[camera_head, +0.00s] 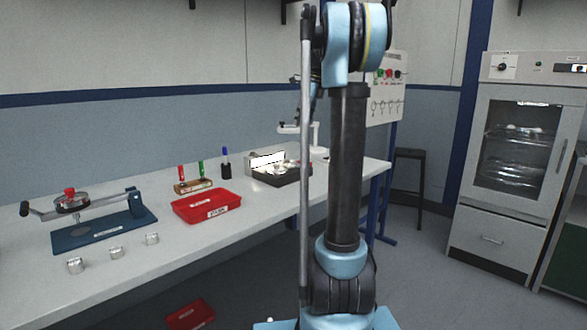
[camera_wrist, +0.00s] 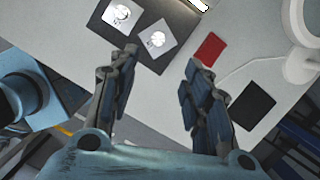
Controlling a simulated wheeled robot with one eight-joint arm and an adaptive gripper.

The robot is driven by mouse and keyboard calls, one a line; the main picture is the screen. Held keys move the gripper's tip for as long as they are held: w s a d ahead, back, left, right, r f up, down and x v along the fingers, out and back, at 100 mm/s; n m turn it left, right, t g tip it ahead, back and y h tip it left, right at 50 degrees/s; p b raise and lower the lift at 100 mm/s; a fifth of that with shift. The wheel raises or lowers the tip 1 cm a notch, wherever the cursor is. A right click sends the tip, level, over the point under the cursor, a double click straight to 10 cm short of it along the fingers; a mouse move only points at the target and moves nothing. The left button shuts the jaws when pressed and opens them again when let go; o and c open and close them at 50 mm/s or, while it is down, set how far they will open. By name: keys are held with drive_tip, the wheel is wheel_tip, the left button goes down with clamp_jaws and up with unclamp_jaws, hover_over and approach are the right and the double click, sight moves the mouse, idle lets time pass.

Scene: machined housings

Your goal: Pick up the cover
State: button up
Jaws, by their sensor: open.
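I cannot tell for certain which part is the cover. In the wrist view, two pale square pieces with shiny round metal parts, a farther one (camera_wrist: 122,12) and a nearer one (camera_wrist: 157,40), lie on a dark tray (camera_wrist: 146,61). In the head view this dark tray (camera_head: 291,179) stands near the table's right end, partly hidden by my arm. My gripper (camera_wrist: 161,57) is open, with nothing between its fingers. It appears above the table, its fingertips pointing towards the nearer pale piece but apart from it. The head view does not show the fingers clearly.
A red flat piece (camera_wrist: 209,49) and a black one (camera_wrist: 252,105) lie right of the tray in the wrist view. The head view shows a red bin (camera_head: 207,207), a marker stand (camera_head: 193,186), a blue-based press (camera_head: 104,230) and metal cylinders (camera_head: 116,253).

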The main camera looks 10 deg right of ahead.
sight(293, 163)
drive_tip(key=x, duration=1.6)
drive_tip(key=shift+d+f, duration=0.15)
drive_tip(key=shift+f, duration=0.3)
drive_tip(key=shift+c, duration=0.5)
clamp_jaws()
